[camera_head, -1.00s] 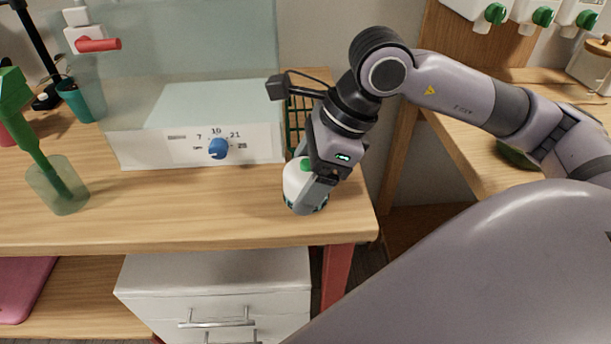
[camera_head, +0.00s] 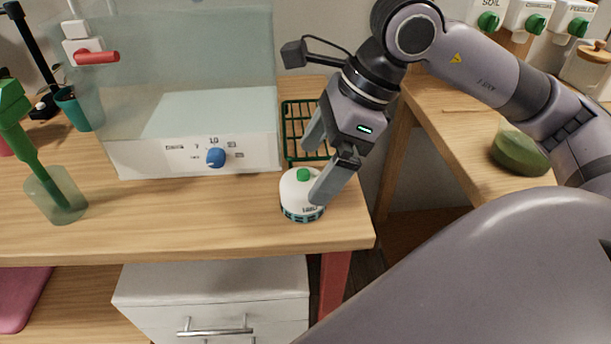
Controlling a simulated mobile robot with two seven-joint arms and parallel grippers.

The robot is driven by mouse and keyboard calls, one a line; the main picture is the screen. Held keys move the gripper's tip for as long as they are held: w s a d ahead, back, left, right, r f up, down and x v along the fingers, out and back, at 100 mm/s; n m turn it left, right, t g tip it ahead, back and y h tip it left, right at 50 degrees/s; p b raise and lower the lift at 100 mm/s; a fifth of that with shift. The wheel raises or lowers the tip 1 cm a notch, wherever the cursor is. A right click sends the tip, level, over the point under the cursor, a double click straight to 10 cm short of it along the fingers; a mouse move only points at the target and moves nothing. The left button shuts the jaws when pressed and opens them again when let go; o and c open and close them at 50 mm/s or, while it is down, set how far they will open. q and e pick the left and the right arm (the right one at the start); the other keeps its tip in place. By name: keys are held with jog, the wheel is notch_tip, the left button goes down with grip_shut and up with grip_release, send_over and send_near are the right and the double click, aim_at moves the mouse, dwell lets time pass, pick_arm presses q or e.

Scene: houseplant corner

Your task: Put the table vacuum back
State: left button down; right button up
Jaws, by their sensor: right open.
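The table vacuum (camera_head: 299,192) is a small white dome with a green button on top and a teal slotted base. It stands upright on the wooden table (camera_head: 200,218), near its front right corner. My right gripper (camera_head: 315,170) is open just above and to the right of it. One finger shows in front of the vacuum's right side and the other behind it; I cannot tell whether they touch it. My left gripper is not in view.
A green wire rack (camera_head: 305,125) lies behind the vacuum. A clear tank with a white control front (camera_head: 190,158) and blue knob stands to the left. A green-handled tool stands in a cup (camera_head: 55,200) at far left. White drawers (camera_head: 215,290) are below.

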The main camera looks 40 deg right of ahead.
jog(key=v, duration=0.6)
jog(key=shift+r+p, duration=0.15)
jog(key=shift+p, duration=0.15)
jog(key=shift+d, duration=0.1)
